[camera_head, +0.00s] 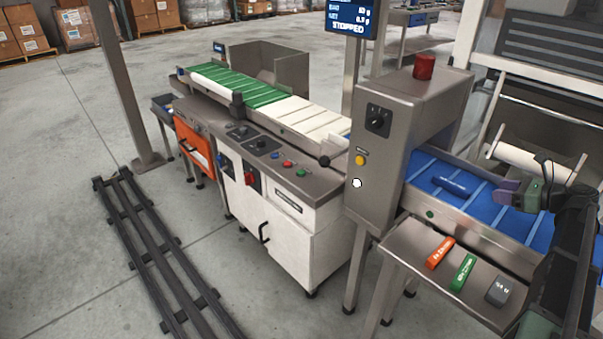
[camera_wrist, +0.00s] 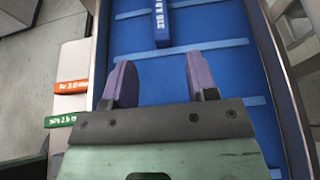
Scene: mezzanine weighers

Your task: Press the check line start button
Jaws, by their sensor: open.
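Several push buttons are in the head view. The white cabinet's top panel has a blue (camera_head: 275,155), a red (camera_head: 288,163) and a green button (camera_head: 301,172). The grey machine housing carries a yellow button (camera_head: 360,160) and a white one (camera_head: 357,183). A small green button (camera_head: 430,214) is on the blue conveyor's side. I cannot read which is the check line start. My gripper (camera_head: 508,194) is open and empty above the blue belt, right of the housing and apart from these buttons. Its purple fingers (camera_wrist: 158,72) point toward a labelled blue block (camera_wrist: 161,24).
The blue conveyor (camera_head: 482,210) passes through the housing, which bears a red lamp (camera_head: 424,66). A steel shelf (camera_head: 415,242) holds orange (camera_head: 440,252), green (camera_head: 463,272) and grey (camera_head: 499,291) blocks. A screen (camera_head: 350,18) reads STOPPED. Floor rails (camera_head: 165,255) run at left.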

